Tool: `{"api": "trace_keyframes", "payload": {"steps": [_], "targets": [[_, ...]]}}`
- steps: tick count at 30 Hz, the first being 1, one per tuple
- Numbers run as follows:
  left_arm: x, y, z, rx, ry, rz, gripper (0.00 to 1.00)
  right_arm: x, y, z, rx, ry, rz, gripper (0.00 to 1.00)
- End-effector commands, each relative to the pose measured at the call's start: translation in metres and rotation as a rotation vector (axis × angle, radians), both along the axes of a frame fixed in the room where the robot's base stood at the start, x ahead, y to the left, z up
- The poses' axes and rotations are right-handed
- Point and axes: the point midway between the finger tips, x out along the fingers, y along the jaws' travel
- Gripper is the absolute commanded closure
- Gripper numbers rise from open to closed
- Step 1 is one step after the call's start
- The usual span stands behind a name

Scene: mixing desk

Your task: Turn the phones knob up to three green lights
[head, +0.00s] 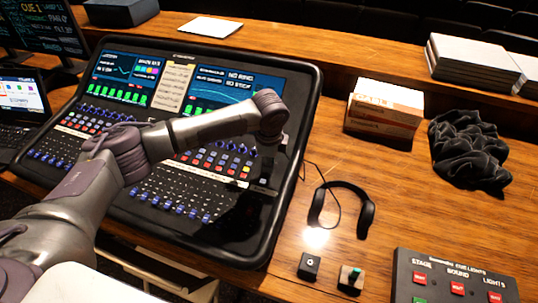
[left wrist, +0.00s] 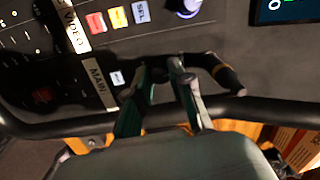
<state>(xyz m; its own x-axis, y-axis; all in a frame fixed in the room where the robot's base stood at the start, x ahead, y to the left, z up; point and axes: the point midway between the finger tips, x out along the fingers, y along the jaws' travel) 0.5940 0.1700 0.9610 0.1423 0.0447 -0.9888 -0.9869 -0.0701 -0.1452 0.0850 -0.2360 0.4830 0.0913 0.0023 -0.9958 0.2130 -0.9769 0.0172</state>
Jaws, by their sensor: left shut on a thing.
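The mixing desk (head: 180,215) has a black rim, two lit screens and rows of faders and coloured buttons. My left arm reaches across it, and my left gripper (head: 264,178) points down at the desk's right end. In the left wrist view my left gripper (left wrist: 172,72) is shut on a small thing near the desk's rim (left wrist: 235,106). I take it for the phones knob, but the fingers hide most of it and no label for it is readable. No green lights beside it can be made out. My right gripper is not in view.
Headphones (head: 342,208) lie right of the desk, with a small black box (head: 309,265) and a wooden block with a switch (head: 350,278) in front. A button box (head: 455,280) is at bottom right. A carton (head: 384,106) and dark cloth (head: 468,150) stand behind.

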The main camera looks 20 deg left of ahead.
Motion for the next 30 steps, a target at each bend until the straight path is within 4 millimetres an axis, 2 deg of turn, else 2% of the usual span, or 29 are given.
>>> {"api": "trace_keyframes", "payload": {"steps": [1, 12, 21, 30], "targets": [[-0.001, -0.001, 0.004, 0.002, 0.004, -0.045, 1.0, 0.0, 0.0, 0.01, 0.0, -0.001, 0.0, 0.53], [-0.002, 0.0, 0.002, 0.038, 0.002, -0.387, 1.0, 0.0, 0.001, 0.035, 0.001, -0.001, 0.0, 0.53], [-0.002, 0.0, 0.0, 0.061, 0.0, -0.6, 1.0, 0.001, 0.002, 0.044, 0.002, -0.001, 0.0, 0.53], [-0.002, 0.001, -0.001, 0.073, 0.0, -0.709, 1.0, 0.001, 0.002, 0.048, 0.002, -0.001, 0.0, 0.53]]}}
